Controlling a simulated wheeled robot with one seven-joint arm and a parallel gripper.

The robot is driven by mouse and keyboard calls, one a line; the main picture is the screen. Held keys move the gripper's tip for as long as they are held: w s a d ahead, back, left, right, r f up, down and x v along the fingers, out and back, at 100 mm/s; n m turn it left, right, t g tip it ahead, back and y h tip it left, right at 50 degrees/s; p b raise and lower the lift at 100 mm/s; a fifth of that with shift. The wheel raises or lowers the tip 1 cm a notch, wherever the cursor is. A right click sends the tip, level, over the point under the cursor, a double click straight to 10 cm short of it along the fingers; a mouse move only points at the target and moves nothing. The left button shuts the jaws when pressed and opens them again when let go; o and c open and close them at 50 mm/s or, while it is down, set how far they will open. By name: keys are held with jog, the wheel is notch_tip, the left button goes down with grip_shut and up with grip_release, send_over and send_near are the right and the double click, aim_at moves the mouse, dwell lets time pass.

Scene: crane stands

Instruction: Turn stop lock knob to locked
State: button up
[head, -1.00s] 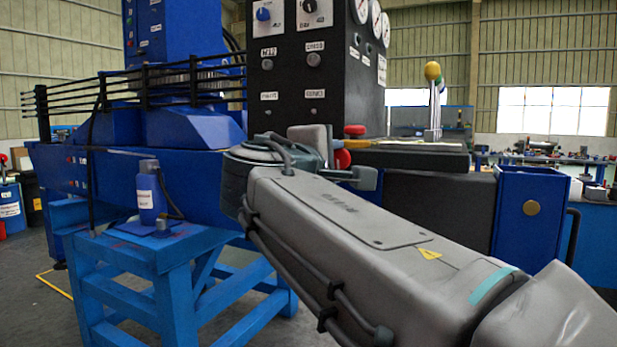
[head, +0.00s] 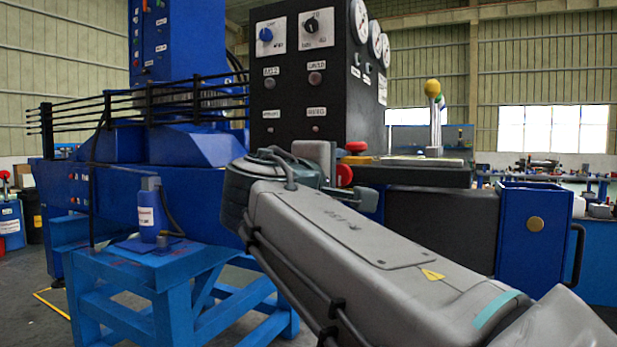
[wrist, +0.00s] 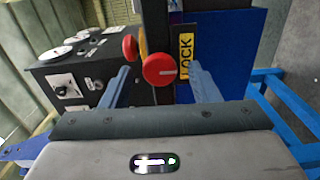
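The stop lock knob is a red round knob (wrist: 158,70) with a short pale line on its face, in the middle of the wrist view. A yellow LOCK label (wrist: 186,55) is just right of it. My gripper (wrist: 161,68) is open, with one finger on each side of the knob. Gaps show beside the knob, so I cannot see contact. In the head view the red knob (head: 345,175) shows partly behind my gripper (head: 358,196), beside the black console. The knob's shaft is hidden.
A red mushroom button with a yellow base (head: 355,147) sits close to the knob. The black console (head: 290,95) carries dials and gauges. A lever with a yellow ball (head: 432,88) stands to the right. A blue stand (head: 165,275) is at the lower left.

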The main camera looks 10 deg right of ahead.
jog(key=shift+s, duration=0.1)
jog(key=v, duration=0.7)
jog(key=shift+a+b, duration=0.2)
jog(key=shift+b, duration=0.15)
jog(key=shift+s, duration=0.1)
jog(key=s+d+f+m+g+y+p, duration=0.2)
jog(key=d+f+m+g+y+p, duration=0.35)
jog(key=p, duration=1.25)
jog(key=s+f+m+g+y+p, duration=0.5)
jog(key=s+p, duration=0.5)
jog(key=p, duration=0.3)
jog(key=shift+s+d+f+g, duration=0.3)
jog(key=shift+f+g, duration=0.35)
jog(key=shift+f, duration=0.55)
